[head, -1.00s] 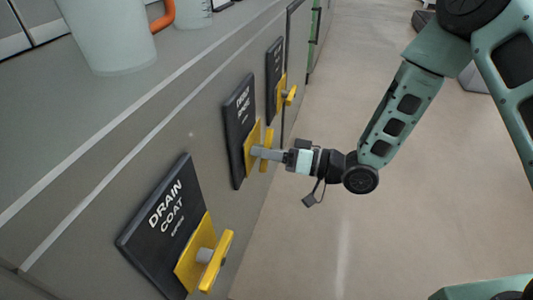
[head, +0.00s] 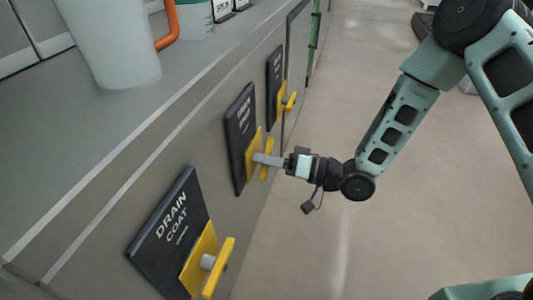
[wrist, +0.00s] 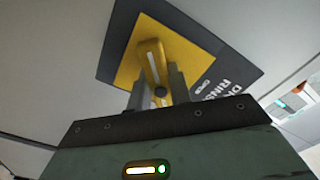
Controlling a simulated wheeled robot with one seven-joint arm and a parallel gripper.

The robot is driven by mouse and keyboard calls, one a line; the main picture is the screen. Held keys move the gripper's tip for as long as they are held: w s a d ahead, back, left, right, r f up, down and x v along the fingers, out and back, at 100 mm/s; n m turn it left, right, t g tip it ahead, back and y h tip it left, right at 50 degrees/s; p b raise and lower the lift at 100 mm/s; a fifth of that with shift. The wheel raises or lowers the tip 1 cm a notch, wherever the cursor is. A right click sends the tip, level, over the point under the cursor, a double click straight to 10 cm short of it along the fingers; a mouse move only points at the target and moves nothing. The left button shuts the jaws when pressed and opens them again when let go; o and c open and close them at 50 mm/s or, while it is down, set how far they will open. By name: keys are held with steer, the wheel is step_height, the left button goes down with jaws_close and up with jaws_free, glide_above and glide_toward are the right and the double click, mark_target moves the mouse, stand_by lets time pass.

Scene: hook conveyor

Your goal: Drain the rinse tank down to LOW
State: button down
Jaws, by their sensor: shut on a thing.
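The rinse drain panel is a dark plate (head: 240,130) on the counter's front face, and its lettering reads DRAIN RINSE in the wrist view (wrist: 205,65). A yellow square (wrist: 180,50) and a yellow valve handle (wrist: 151,58) sit on it. My gripper (head: 262,159) is shut on this handle, with one finger on each side of it in the wrist view (wrist: 158,92). The fingers hide part of the handle. Pale tanks stand on the counter, a large one (head: 112,45) and a smaller one (head: 190,22); I cannot tell which holds the rinse or its level.
A DRAIN COAT panel (head: 168,230) with its own yellow handle (head: 218,268) is nearer to me. Another dark panel (head: 275,85) with a yellow handle (head: 290,102) is farther along. An orange pipe (head: 172,25) joins the large tank.

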steer(key=m+p, duration=0.4)
steer(key=shift+r, duration=0.2)
steer(key=shift+f+m+p, duration=0.1)
steer(key=shift+m+p, duration=0.8)
steer(key=shift+m, duration=0.9)
steer(key=shift+s, duration=0.1)
steer(key=c, duration=1.3)
jaws_free()
steer(key=shift+d, duration=0.1)
steer(key=p+v, duration=0.2)
steer(key=v, duration=1.5)
steer(key=shift+d+p, duration=0.1)
steer(key=shift+p, duration=0.3)
